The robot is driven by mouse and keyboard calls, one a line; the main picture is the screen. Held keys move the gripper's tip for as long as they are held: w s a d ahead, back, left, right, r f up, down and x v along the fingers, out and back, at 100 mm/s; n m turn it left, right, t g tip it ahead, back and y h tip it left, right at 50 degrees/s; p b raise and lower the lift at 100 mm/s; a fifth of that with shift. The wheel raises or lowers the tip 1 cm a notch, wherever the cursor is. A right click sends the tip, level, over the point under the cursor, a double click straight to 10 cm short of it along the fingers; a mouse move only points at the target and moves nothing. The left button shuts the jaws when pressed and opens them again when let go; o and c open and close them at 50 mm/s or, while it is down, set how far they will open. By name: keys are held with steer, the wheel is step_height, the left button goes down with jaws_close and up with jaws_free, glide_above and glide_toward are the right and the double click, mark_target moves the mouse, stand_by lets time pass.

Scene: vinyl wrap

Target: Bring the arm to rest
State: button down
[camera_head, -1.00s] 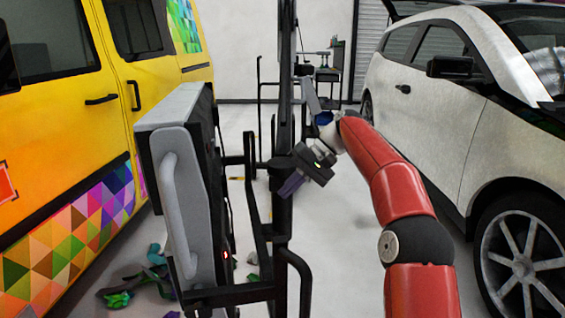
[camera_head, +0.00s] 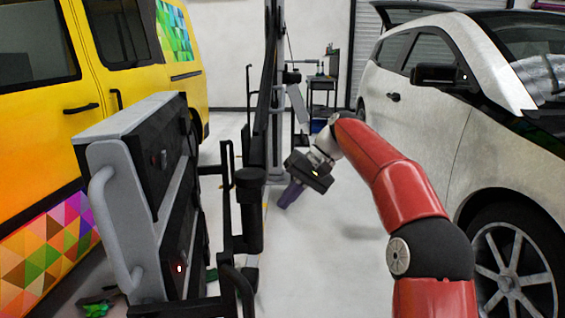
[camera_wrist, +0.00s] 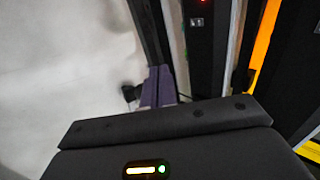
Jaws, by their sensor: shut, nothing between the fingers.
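My red arm reaches forward from the lower right of the head view. My gripper (camera_head: 290,194) hangs at its end, near the middle of the view, tilted down and to the left. Its two purple fingers are together with nothing between them. They also show side by side in the wrist view (camera_wrist: 158,86), above the dark gripper body. The gripper is over the grey floor (camera_head: 330,265), just right of a black upright frame.
A grey and black machine (camera_head: 130,200) with a handle stands close on the left. Black posts and brackets (camera_head: 248,215) rise beside my gripper. A yellow van (camera_head: 45,130) is at far left, a white car (camera_head: 425,130) at right. A dark cart (camera_head: 323,95) stands behind. Floor between is clear.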

steer(key=s+d+f+t+h, duration=0.2)
steer(key=s+d+f, duration=0.1)
steer(key=s, duration=0.8)
steer(key=s+d+f+m+t+h, duration=0.1)
steer(key=s+d+f+t+h, duration=0.1)
steer(key=s+d, duration=0.4)
steer(key=s+d+f+m+t+h, duration=0.1)
steer(key=s+d+f, duration=0.4)
steer(key=s, duration=1.1)
steer(key=f+t+h, duration=0.1)
steer(key=h, duration=0.1)
steer(key=shift+s+t+h, duration=0.3)
steer(key=shift+s, duration=0.1)
steer(key=shift+f, duration=0.1)
